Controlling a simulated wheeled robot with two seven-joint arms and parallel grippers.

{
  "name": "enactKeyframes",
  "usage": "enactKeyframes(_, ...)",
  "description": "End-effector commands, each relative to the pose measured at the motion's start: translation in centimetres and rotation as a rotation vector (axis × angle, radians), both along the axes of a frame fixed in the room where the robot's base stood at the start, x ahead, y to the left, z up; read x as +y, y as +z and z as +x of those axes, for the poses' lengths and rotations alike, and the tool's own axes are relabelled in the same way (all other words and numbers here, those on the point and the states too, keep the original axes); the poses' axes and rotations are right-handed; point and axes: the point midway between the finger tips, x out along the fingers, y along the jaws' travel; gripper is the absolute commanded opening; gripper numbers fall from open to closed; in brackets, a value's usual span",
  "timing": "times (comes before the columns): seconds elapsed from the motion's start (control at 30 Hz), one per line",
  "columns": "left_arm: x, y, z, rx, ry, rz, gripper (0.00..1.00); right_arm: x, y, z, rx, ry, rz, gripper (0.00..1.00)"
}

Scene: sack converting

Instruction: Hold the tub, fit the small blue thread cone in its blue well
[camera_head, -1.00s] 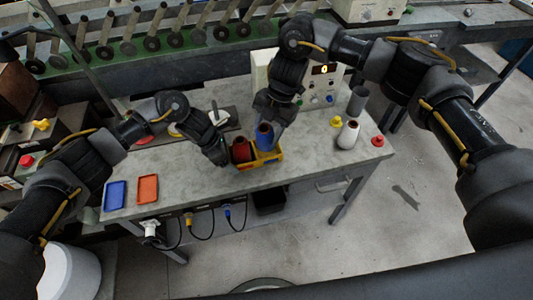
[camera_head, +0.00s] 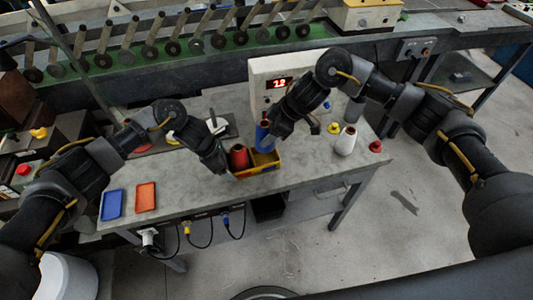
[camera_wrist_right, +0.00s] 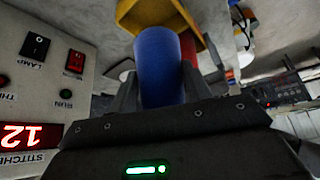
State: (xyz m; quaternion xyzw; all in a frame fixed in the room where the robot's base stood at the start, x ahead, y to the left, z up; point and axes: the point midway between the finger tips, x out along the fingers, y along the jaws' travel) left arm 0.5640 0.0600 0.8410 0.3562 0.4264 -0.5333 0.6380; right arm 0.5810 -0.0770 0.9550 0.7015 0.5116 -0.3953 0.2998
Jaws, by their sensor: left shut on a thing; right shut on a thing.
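The yellow tub (camera_head: 268,167) stands near the front edge of the grey table. A red thread cone (camera_head: 239,156) stands in its left part. My left gripper (camera_head: 223,169) is at the tub's left end, shut on the tub. My right gripper (camera_head: 268,128) is shut on the small blue thread cone (camera_head: 262,138), roughly upright at the back of the tub. In the right wrist view the blue cone (camera_wrist_right: 160,65) sits between the fingers, and the tub's rim (camera_wrist_right: 203,18) is beyond it. The blue well and any contact with it are hidden.
A control box with a red display (camera_head: 280,83) stands close behind my right gripper. A white cone (camera_head: 346,141) and a red knob-like piece (camera_head: 375,146) stand to the right. Blue (camera_head: 112,205) and orange (camera_head: 146,197) trays lie at front left, with bare tabletop between them and the tub.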

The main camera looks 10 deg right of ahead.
Motion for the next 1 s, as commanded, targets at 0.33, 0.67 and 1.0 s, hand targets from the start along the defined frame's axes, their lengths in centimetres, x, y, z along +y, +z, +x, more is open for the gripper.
enactKeyframes(0.33, 0.0, 0.0, 0.0, -0.001, 0.001, 0.000, 0.56, 0.0, -2.6, 0.0, -0.002, 0.001, -0.001, 0.17)
enactKeyframes(0.67, 0.0, 0.0, 0.0, -0.001, 0.001, 0.000, 0.56, 0.0, -7.1, 0.0, -0.001, 0.001, 0.001, 0.17)
enactKeyframes(1.0, 0.0, 0.0, 0.0, -0.001, 0.001, 0.000, 0.56, 0.0, -7.4, 0.1, -0.003, 0.002, 0.000, 0.17)
